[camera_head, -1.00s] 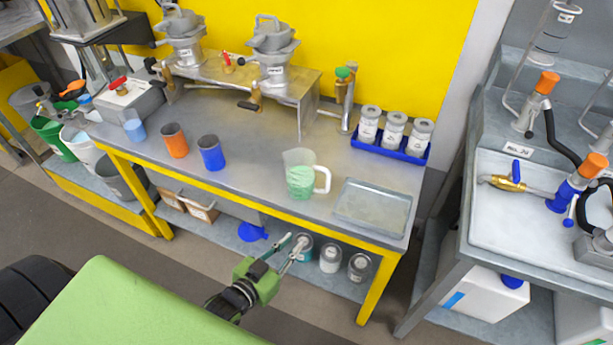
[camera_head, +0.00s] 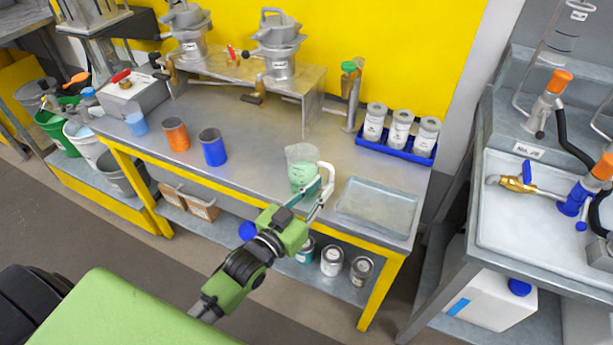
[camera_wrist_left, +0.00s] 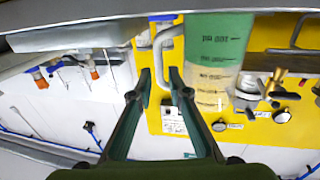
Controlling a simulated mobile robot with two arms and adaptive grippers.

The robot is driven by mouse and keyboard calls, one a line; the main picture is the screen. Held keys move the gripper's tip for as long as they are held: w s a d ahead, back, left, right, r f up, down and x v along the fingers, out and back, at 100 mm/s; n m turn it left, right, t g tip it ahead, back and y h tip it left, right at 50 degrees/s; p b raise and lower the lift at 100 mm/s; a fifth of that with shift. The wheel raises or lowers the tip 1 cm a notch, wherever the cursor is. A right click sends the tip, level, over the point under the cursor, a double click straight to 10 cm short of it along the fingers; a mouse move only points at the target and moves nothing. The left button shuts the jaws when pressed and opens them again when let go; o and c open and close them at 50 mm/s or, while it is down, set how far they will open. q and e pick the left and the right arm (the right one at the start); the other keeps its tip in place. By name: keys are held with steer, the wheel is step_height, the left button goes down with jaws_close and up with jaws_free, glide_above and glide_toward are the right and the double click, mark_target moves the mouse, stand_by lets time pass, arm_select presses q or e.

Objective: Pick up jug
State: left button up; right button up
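The jug (camera_head: 301,170) is clear with green contents and a white handle, and stands upright near the front edge of the steel bench. It also shows in the left wrist view (camera_wrist_left: 213,60), with its handle close in front of the fingertips. My left gripper (camera_head: 318,193) is at the front right of the jug, at the handle side. In the left wrist view my left gripper (camera_wrist_left: 160,80) has its two fingers apart, and the handle lines up with the gap. I cannot tell whether the fingers touch the handle. My right gripper is not in view.
A shallow metal tray (camera_head: 376,208) lies right of the jug. A blue cup (camera_head: 212,147) and an orange cup (camera_head: 175,134) stand to the left. A blue rack (camera_head: 396,143) holds white containers behind the tray. The bench's yellow front edge (camera_head: 270,219) runs below the gripper.

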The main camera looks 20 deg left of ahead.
mark_target(330, 176)
arm_select(q)
steer(key=b+x, duration=0.1)
steer(key=x, duration=0.1)
steer(key=b+x, duration=0.1)
steer(key=x, duration=0.2)
steer(key=shift+d+r, duration=0.1)
steer(key=shift+r, duration=0.15)
steer(key=shift+r, duration=0.1)
jaws_close()
steer(key=shift+r, duration=0.1)
